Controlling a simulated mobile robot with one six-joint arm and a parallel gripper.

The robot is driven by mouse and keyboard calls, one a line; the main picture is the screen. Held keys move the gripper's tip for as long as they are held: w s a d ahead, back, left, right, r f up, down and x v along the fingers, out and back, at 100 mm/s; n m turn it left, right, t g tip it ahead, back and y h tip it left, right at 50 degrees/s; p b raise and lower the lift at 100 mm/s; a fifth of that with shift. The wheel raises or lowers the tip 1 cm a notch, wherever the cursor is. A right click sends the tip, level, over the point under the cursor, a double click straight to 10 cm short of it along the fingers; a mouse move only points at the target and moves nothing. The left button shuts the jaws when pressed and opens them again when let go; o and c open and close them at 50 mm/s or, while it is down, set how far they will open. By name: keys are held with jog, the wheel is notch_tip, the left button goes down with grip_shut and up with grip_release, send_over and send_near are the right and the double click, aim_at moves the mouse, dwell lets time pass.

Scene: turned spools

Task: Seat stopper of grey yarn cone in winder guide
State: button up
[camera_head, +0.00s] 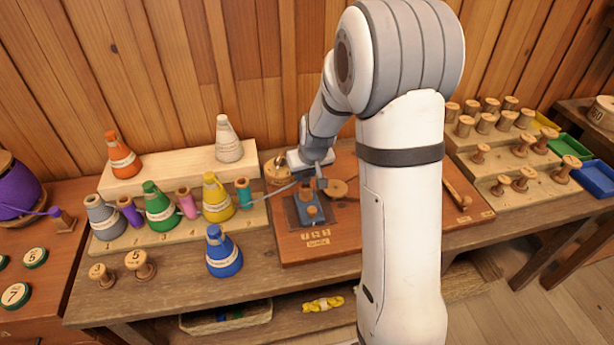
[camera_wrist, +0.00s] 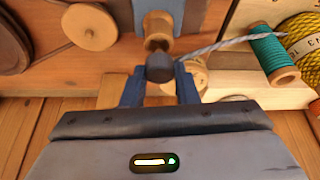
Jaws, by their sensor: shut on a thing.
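The grey yarn cone (camera_head: 103,218) stands at the left end of the front row on the pale rack. A grey strand (camera_wrist: 222,44) leads to its dark grey stopper (camera_wrist: 160,68). My gripper (camera_wrist: 160,88) is shut on this stopper, with one dark blue finger on each side. The winder guide (camera_wrist: 158,25) is a wooden piece with a dark opening, on a blue block (camera_head: 309,211). The stopper overlaps the near edge of that opening in the wrist view; I cannot tell whether it touches or is above it. My gripper (camera_head: 310,184) is over the winder in the head view.
A yellow cone (camera_head: 216,200), a teal spool (camera_head: 243,192) and other coloured cones stand left of the winder. A blue cone (camera_head: 222,252) stands on the bench in front. A wooden disc (camera_wrist: 90,26) lies beside the guide. Several wooden spools fill the right rack (camera_head: 485,165).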

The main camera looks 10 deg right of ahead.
jog(key=shift+s, duration=0.1)
jog(key=shift+f+b, duration=0.1)
jog(key=shift+b, duration=0.2)
jog(key=shift+f+b, duration=1.1)
jog(key=shift+f, duration=0.05)
jog(key=o, duration=1.4)
jog(key=shift+r, duration=0.15)
notch_tip(320, 180, up, 9)
jog(key=p, duration=0.5)
jog(key=shift+r, duration=0.1)
